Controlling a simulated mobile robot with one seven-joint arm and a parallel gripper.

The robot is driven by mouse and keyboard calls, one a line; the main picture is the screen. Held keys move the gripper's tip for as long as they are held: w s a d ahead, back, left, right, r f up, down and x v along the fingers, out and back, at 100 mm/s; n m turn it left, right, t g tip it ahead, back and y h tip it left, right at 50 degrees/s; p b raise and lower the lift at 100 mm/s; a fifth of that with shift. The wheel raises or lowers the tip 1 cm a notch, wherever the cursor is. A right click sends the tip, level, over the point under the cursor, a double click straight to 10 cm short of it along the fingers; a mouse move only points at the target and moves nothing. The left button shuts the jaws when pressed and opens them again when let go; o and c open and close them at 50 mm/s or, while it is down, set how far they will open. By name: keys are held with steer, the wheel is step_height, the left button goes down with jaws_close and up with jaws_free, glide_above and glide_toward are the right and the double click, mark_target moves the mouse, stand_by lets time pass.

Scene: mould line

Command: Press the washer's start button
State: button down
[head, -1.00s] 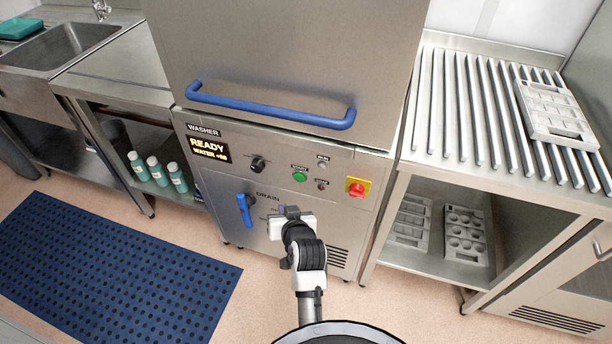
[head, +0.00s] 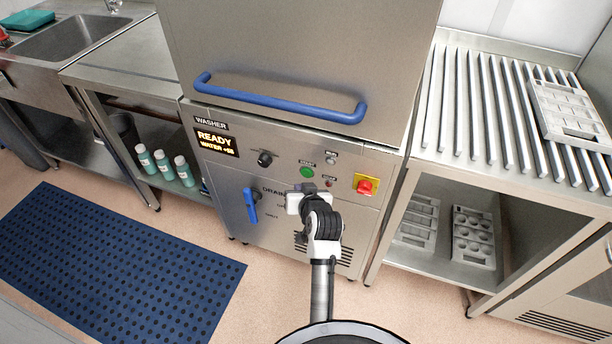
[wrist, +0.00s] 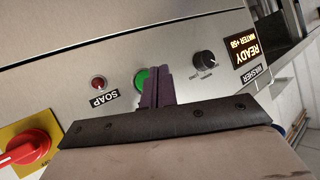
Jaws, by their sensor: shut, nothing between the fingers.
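The washer (head: 250,170) has a steel front panel with a lit display (head: 215,142) reading READY. The green start button (head: 306,171) sits on the panel below a small label. My gripper (head: 306,187) is shut and empty, just below the button in the head view. In the wrist view, the closed dark fingers (wrist: 154,72) stand beside the green button (wrist: 141,79) and cover part of it. I cannot tell whether they touch the panel.
A red knob on a yellow plate (head: 366,186) is right of the button, and a black dial (head: 265,159) is left. A small red lamp (head: 329,183) is close by. The blue drain lever (head: 250,208) is lower left. The blue door handle (head: 282,103) juts out above.

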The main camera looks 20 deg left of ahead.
mark_target(302, 175)
steer(key=shift+w+d, duration=0.1)
steer(key=shift+w, duration=1.15)
steer(key=shift+w, duration=0.1)
stand_by(1.1)
steer(key=shift+w, duration=0.3)
steer(key=shift+w, duration=0.4)
stand_by(0.5)
stand_by(0.4)
steer(key=shift+s, duration=0.85)
steer(key=s+p, duration=0.2)
steer(key=s, duration=0.3)
